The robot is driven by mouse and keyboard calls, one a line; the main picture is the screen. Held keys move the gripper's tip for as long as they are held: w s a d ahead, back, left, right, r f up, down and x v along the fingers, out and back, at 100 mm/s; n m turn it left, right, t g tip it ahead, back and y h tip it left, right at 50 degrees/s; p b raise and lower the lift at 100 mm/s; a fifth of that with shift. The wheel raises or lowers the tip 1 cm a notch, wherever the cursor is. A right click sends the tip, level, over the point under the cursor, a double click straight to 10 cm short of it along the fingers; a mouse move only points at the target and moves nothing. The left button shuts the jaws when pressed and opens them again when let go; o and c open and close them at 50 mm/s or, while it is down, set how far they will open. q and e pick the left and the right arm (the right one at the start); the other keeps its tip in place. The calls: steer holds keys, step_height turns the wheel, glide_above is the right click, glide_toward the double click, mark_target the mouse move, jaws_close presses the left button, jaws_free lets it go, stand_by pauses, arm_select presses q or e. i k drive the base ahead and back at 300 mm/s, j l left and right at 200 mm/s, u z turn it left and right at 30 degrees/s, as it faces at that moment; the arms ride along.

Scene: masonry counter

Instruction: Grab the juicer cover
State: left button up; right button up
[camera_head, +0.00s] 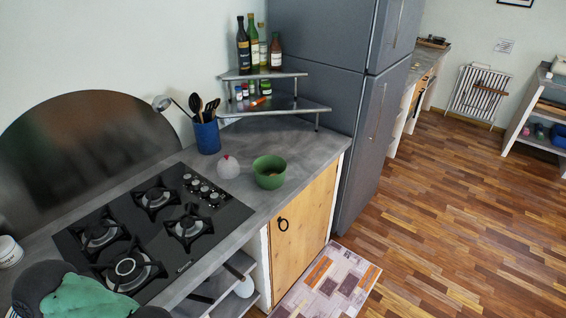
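A small light-grey dome with a reddish knob on top (228,167) stands on the grey counter, between the hob and a green bowl (269,172). It may be the juicer cover; it is too small to be sure. The green bowl stands just to its right, apart from it, and looks open at the top. Neither of my grippers can be made out.
A black gas hob (153,232) fills the counter's left part. A blue utensil holder (207,136) stands behind the dome. A corner shelf (280,110) with bottles and jars is at the back, beside a tall grey fridge (340,60). The counter front around the bowl is clear.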

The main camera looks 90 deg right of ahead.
mark_target(228, 167)
steer(key=z, duration=2.75)
steer(key=u, duration=1.2)
steer(key=l+u, duration=0.4)
steer(key=k+l+u, duration=0.15)
steer(key=l+u, duration=0.25)
steer(key=k+l+u, duration=0.2)
steer(key=l+u, duration=0.2)
steer(key=k+l+u, duration=0.2)
steer(key=l+u, duration=0.15)
steer(key=k+l+u, duration=0.25)
steer(key=u, duration=0.15)
steer(key=k+l, duration=0.05)
steer(key=l, duration=0.05)
